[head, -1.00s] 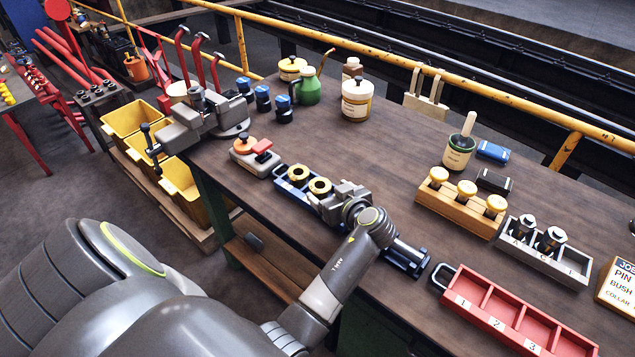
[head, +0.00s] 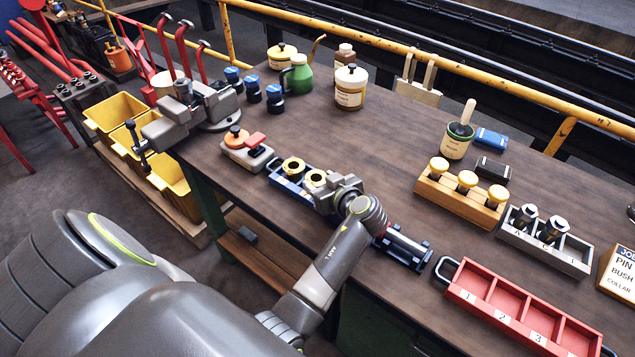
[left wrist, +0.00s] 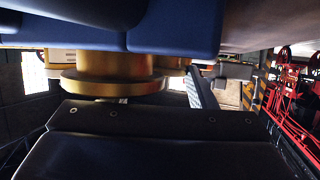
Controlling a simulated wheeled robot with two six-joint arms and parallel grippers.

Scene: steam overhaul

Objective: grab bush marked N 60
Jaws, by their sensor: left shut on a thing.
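A blue holder (head: 283,190) on the bench carries two brass bushes with dark bores, a farther one (head: 293,164) and a nearer one (head: 316,178). My left gripper (head: 326,190) is at the nearer bush, partly covers it, and is shut on it. The left wrist view shows a flanged brass bush (left wrist: 110,82) close up, under a blue surface (left wrist: 70,38), with a dark finger pad (left wrist: 150,145) below. The jaws' contact with the bush is partly hidden. I cannot read any marking on either bush. My right gripper is out of view.
A dark cylindrical fixture (head: 403,247) lies right of my wrist, then a red numbered tray (head: 520,312). An orange-knobbed block (head: 245,150) and a grey vise (head: 205,105) stand left. Jars and a green oil can (head: 298,78) stand behind. The bench middle is clear.

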